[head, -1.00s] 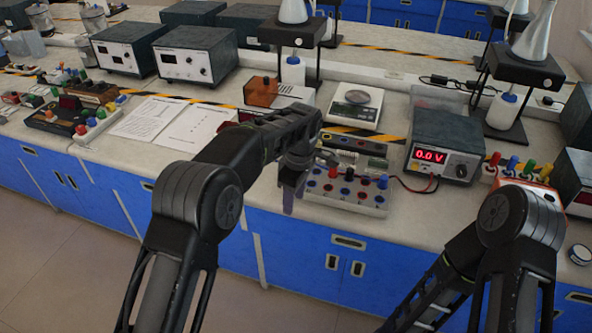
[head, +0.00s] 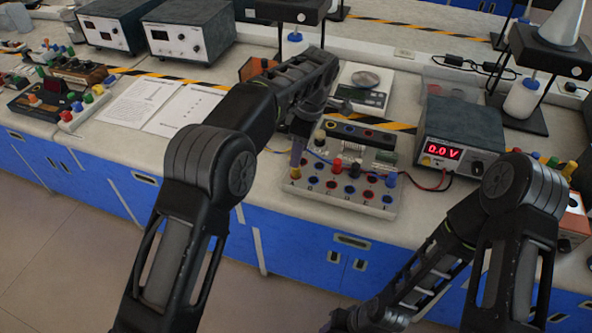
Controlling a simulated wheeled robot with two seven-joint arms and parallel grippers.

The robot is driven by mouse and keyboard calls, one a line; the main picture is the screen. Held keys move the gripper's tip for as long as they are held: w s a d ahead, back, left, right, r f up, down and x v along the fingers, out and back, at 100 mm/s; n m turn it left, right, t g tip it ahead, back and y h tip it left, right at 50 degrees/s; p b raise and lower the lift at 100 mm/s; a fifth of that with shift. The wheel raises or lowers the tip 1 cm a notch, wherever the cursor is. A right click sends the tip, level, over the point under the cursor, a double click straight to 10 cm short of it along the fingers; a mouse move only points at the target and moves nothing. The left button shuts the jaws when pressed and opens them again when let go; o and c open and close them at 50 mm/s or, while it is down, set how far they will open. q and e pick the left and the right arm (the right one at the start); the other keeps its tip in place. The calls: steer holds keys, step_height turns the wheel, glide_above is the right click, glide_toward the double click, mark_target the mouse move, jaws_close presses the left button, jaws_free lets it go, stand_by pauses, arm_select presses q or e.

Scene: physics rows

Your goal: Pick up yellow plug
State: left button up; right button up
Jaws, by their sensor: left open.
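A grey plug board (head: 345,205) with coloured plugs and sockets sits near the bench's front edge in the head view.
A power supply (head: 460,144) reading 0.0 V stands right of the board, with red and black leads. A scale (head: 363,86) is behind. A rack (head: 548,166) of coloured plugs is at the right. Paper sheets (head: 185,110) lie left.

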mark_target(296, 173)
arm_select(q)
steer(key=shift+a+f, duration=0.1)
steer(key=shift+f, duration=0.5)
steer(key=f, duration=0.1)
steer(key=f+p, duration=0.1)
steer(key=f, duration=0.2)
steer(key=shift+a+f+p, duration=0.35)
steer(key=shift+a+f, duration=0.05)
steer(key=shift+f, duration=0.2)
steer(key=shift+c, duration=0.2)
jaws_close()
